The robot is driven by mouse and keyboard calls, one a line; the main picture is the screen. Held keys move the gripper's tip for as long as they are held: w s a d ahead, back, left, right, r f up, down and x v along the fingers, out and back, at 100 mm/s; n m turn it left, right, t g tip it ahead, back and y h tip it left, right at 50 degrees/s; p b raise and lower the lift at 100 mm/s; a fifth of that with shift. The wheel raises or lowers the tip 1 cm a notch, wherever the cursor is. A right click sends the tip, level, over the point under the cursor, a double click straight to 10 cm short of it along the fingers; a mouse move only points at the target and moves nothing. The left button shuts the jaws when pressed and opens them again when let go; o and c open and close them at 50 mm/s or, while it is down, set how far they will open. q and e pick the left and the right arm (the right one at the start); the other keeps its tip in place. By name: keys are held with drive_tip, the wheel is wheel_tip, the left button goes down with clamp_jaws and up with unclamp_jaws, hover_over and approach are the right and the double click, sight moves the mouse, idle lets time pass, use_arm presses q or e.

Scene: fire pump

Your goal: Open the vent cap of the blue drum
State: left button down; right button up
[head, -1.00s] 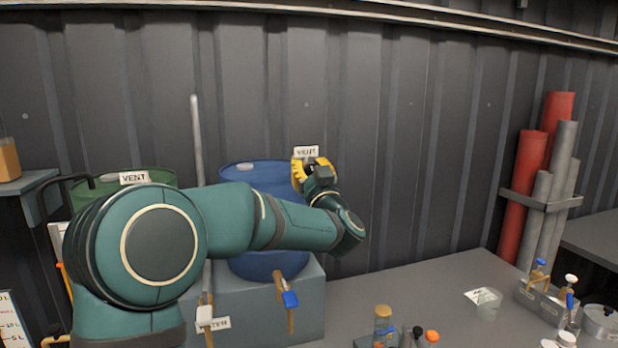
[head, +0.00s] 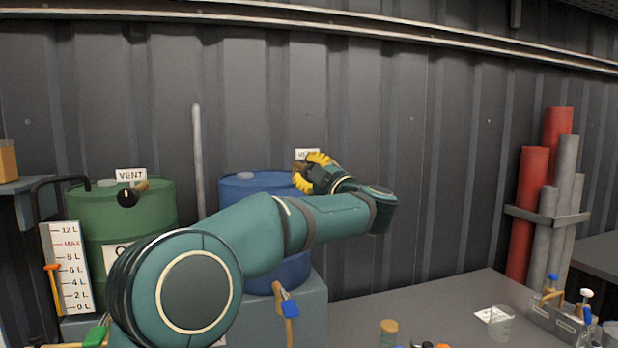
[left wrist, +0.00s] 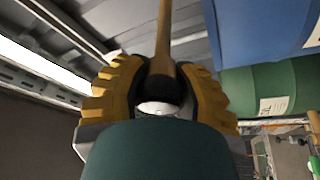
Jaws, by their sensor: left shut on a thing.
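The blue drum (head: 270,183) stands left of centre in the head view, partly hidden behind my left arm; it also shows at the upper right of the left wrist view (left wrist: 255,35). My left gripper (head: 311,173) is over the drum's right rim, just below a small white vent label (head: 306,154). Its yellow fingers are shut on the vent cap's handle, a tan wooden bar (left wrist: 163,45) with a dark knob (left wrist: 158,90) between the fingers. The cap itself is hidden in the head view. My right gripper is not in view.
A green drum (head: 160,205) with its own vent label and black-knobbed handle (head: 127,197) stands at left, behind a level scale (head: 68,265). A blue-handled tap (head: 289,308) is below the blue drum. The bench (head: 410,298) is partly clear; valves and pipes stand at right.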

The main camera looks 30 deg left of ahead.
use_arm(q)
drive_tip(key=n+g, duration=0.1)
drive_tip(key=n, duration=0.2)
drive_tip(key=n+g+h, duration=0.1)
drive_tip(key=n, duration=0.2)
drive_tip(key=shift+f+h+b, duration=0.2)
drive_tip(key=shift+h+b, duration=0.1)
drive_tip(key=shift+b, duration=0.05)
drive_tip(key=n+h, duration=0.1)
drive_tip(key=n, duration=0.4)
drive_tip(key=shift+h, duration=0.4)
drive_tip(key=c, duration=0.5)
unclamp_jaws()
drive_tip(key=v, duration=1.2)
drive_tip(key=shift+w+r, duration=0.1)
